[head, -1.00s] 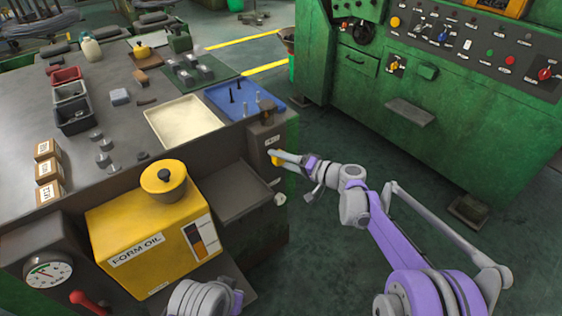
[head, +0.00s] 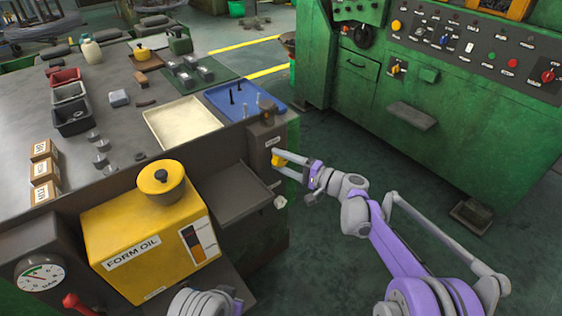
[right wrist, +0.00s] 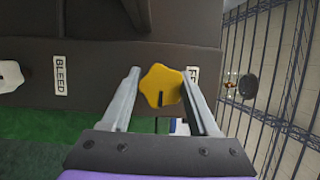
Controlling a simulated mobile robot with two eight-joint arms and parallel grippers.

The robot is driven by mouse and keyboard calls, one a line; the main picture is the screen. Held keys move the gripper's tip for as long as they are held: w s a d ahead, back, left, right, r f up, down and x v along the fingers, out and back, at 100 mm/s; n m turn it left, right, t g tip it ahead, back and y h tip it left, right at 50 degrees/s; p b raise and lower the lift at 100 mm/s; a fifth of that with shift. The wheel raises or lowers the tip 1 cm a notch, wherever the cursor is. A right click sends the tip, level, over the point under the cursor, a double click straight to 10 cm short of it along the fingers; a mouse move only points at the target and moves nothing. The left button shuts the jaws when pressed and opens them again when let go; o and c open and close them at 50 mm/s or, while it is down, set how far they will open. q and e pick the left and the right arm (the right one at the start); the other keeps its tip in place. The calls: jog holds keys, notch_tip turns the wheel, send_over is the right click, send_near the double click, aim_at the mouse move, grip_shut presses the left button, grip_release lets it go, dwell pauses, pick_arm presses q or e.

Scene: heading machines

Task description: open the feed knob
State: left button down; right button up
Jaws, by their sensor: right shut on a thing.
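The yellow lobed knob (head: 278,160) is on the side of the dark box at the bench's right end. In the right wrist view the knob (right wrist: 160,86) has a dark mark low on its face. A partly hidden label (right wrist: 192,76) starting with "F" is just right of it. My right gripper (head: 283,162) reaches in from the right, its two fingers either side of the knob. In the right wrist view the gripper (right wrist: 162,92) is shut on it, though a gap seems to show at the left finger. My left gripper is out of view.
A white knob (right wrist: 10,76) with a BLEED label (right wrist: 60,76) sits left of the yellow one. A yellow FORM OIL tank (head: 150,235) and a dark tray (head: 230,192) stand nearby. A green machine (head: 430,100) is behind; the floor between is clear.

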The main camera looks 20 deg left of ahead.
jog(key=o, duration=1.4)
jog(key=shift+c, duration=0.2)
jog(key=v, duration=1.1)
